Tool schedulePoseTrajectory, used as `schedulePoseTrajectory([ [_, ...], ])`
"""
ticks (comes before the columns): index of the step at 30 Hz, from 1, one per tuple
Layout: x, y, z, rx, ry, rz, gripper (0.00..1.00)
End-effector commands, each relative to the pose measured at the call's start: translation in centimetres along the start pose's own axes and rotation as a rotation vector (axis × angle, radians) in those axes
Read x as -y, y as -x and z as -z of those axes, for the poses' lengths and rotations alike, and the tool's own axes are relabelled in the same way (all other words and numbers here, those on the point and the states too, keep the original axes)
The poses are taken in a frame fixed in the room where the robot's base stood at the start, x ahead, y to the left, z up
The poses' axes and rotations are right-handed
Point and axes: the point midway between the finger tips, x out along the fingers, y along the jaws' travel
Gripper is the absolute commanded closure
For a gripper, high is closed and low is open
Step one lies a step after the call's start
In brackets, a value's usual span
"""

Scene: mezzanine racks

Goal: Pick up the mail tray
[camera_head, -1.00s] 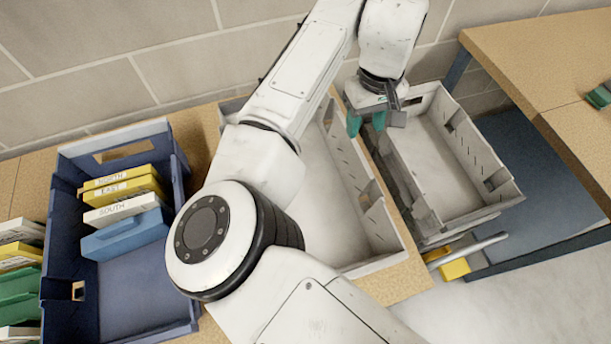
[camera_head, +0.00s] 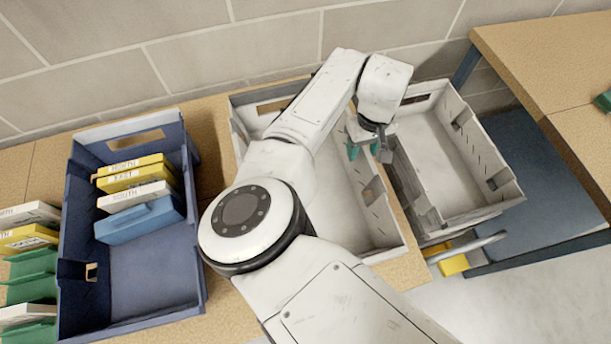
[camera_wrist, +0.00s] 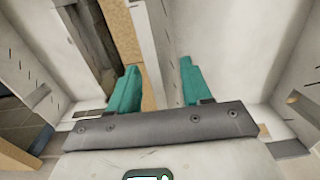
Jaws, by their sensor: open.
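A pale grey mail tray (camera_head: 335,205) stands on the wooden table, partly hidden behind my arm. A second pale grey tray (camera_head: 455,165) stands to its right. My gripper (camera_head: 367,151) is open, with teal fingers, at the right long wall of the middle tray. In the wrist view, that wall (camera_wrist: 153,40) runs between the two fingertips (camera_wrist: 158,72), one on each side in the picture. The fingers look empty; I cannot tell whether they touch the wall or how far down they reach.
A blue tray (camera_head: 150,275) with several yellow, white and blue pieces stands on the left. More pieces (camera_head: 30,265) lie at the far left. A brick wall (camera_head: 200,50) is behind. Another wooden table (camera_head: 540,50) is at the right.

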Motion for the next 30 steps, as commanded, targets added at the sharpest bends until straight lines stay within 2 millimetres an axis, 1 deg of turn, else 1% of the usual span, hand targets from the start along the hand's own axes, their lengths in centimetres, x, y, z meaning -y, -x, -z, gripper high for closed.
schedulePoseTrajectory([
  [4, -0.01, 0.0, -0.01, 0.0, 0.0, 0.0, 0.52],
  [19, 0.01, 0.03, 0.0, 0.0, 0.0, 0.001, 1.0],
  [30, 0.04, 0.03, 0.01, 0.0, 0.001, 0.001, 1.0],
])
